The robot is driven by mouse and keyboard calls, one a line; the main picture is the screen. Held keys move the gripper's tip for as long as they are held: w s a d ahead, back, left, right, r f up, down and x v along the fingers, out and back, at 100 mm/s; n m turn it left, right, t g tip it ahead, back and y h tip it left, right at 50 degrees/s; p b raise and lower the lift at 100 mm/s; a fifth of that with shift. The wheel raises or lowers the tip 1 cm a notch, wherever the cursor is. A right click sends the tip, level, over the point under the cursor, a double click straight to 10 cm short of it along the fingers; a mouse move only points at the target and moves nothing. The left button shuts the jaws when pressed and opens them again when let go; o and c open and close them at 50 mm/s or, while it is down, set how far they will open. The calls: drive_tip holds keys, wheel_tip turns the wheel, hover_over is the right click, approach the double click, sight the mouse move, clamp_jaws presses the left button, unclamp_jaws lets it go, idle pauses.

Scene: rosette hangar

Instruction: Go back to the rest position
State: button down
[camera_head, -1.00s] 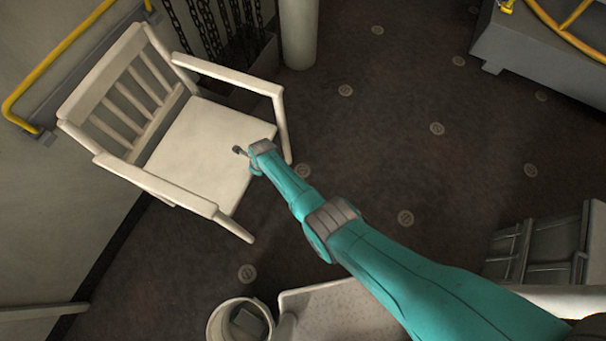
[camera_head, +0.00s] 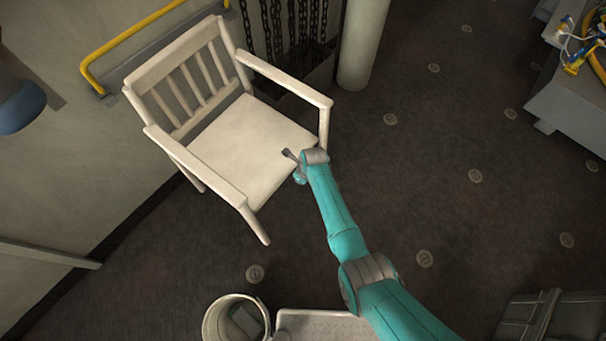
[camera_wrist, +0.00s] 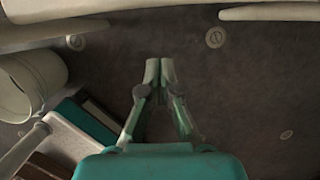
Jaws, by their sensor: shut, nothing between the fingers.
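My gripper (camera_head: 291,155) is at the end of my teal arm, by the front edge of the white chair (camera_head: 249,140) in the head view. In the wrist view my gripper (camera_wrist: 160,70) has its two fingertips together, with nothing between them. Dark floor lies beyond the tips there. The chair is upright, and its seat is empty. Pale chair parts cross the top of the wrist view. I cannot tell from the head view whether my gripper touches the chair.
A white bucket (camera_head: 211,324) with something inside stands at the bottom of the head view. A yellow rail (camera_head: 130,47) runs along the wall. A pale post (camera_head: 362,45) stands behind the chair. A grey platform (camera_head: 572,100) is at right. Open floor lies between.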

drive_tip(key=shift+v, duration=2.9)
drive_tip(key=shift+s, duration=0.1)
